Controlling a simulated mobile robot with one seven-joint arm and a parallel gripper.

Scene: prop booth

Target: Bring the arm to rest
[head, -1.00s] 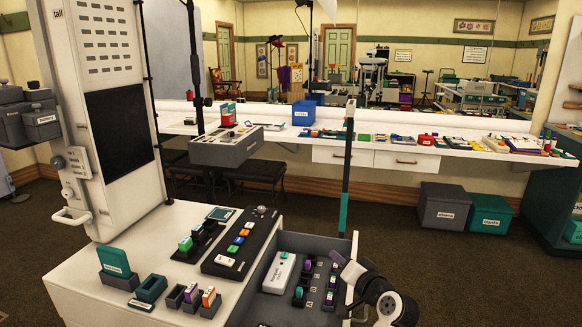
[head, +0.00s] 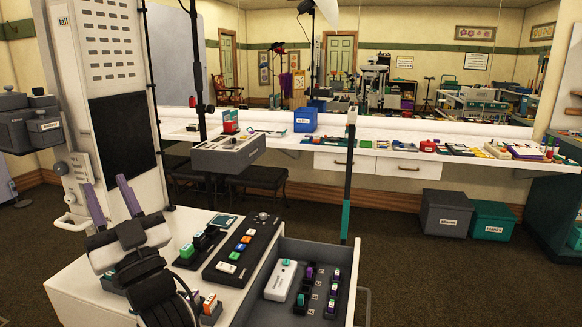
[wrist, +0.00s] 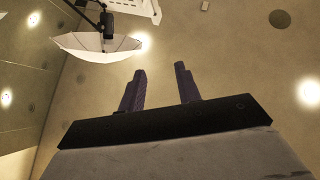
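My gripper (head: 110,197) is raised over the left front part of the white cabinet top (head: 85,270) in the head view. Its two purple fingers point up and stand apart, with nothing between them. The wrist view also shows the gripper (wrist: 160,88) open and empty, facing the ceiling. My arm covers part of the cabinet top and the small items at its left front.
An open grey drawer (head: 345,268) holds a white device and small coloured pieces. A button panel (head: 241,248) lies on the cabinet top. A grey box on a stand (head: 228,153) and a dark pole (head: 347,190) rise nearby. A white umbrella (wrist: 97,45) hangs overhead.

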